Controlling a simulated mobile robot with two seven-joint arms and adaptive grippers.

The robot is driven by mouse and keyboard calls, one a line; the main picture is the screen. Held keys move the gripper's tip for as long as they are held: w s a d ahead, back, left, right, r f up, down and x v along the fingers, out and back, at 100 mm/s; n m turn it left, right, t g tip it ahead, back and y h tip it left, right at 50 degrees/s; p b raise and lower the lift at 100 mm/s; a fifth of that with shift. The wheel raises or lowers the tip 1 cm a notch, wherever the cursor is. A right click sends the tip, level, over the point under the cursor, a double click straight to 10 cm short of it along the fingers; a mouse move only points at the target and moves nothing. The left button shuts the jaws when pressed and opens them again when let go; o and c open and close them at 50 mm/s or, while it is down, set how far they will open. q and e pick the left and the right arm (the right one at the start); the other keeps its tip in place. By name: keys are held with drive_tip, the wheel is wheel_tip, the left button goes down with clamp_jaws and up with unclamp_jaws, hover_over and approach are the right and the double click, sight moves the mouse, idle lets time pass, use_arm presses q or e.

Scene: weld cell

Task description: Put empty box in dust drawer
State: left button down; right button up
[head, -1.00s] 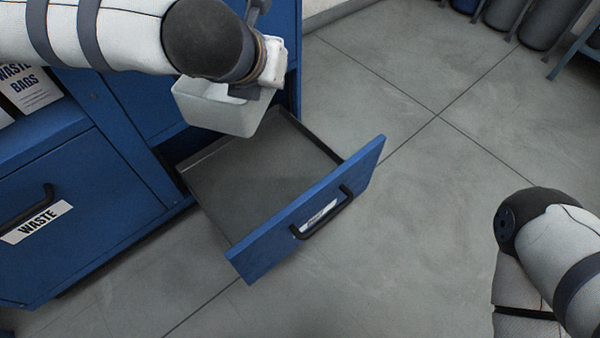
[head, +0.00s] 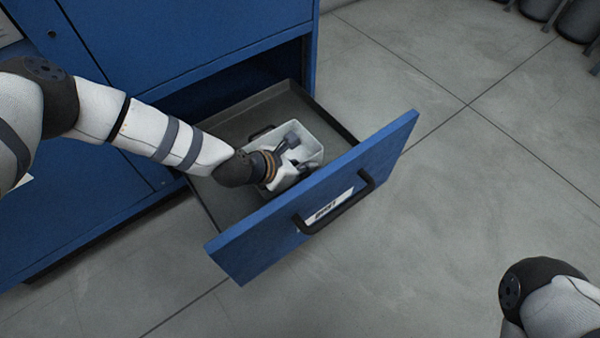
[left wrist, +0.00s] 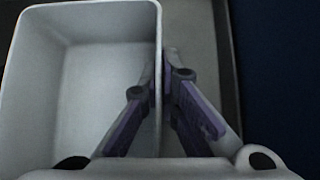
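The empty box (head: 312,137) is a small pale grey open container with a dark handle. It is inside the open blue dust drawer (head: 330,195), near the front panel; I cannot tell if it touches the drawer floor. My left gripper (head: 290,145) reaches down at the box and partly hides it. In the left wrist view the box (left wrist: 80,80) fills the left side, with its inside bare. There my left gripper (left wrist: 162,85) straddles the box's right wall, one finger inside and one outside, closed on it. My right gripper is out of view.
The drawer's front has a black handle (head: 340,208) and a white label. The blue cabinet (head: 200,40) stands behind the drawer. Grey floor (head: 430,220) is clear to the right. Dark cylinders (head: 575,20) stand at the top right.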

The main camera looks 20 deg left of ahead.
use_arm(q)
drive_tip(key=shift+f+b, duration=0.3)
drive_tip(key=shift+f, duration=1)
drive_tip(key=shift+f, duration=0.25)
drive_tip(key=c, duration=1.8)
unclamp_jaws()
